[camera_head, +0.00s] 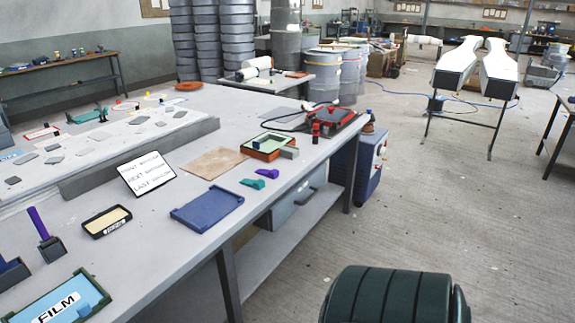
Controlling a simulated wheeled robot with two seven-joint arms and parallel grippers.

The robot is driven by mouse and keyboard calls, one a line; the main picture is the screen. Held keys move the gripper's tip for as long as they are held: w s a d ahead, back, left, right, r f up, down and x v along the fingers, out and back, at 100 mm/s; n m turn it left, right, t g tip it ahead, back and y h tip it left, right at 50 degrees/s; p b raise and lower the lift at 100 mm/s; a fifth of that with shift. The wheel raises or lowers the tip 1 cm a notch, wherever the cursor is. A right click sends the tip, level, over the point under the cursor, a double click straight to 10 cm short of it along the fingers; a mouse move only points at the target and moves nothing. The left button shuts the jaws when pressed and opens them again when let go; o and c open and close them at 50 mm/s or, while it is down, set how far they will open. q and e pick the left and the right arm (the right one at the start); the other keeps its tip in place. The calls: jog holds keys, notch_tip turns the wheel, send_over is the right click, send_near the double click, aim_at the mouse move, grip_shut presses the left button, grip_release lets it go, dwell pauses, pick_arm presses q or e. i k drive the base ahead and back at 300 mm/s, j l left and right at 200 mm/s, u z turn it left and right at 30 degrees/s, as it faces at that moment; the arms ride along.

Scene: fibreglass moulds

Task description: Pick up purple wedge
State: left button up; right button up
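A small purple wedge (253,184) lies on the grey workbench (225,230) near its right-hand edge. Neither of my grippers is in view. Nothing covers the purple wedge.
A blue tray (207,208) lies to the wedge's left and nearer, with a brown sheet (214,163) behind. An orange-rimmed tray (267,146) is beyond. A purple upright stick (38,222) stands farther left. A dark green ribbed object (395,297) is on the floor side at lower right.

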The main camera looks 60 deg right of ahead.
aim_at(274, 174)
jog(key=z, duration=1.9)
jog(key=i+l+z, duration=0.3)
jog(key=i, duration=0.65)
jog(key=i+z, duration=0.3)
jog(key=i, duration=0.6)
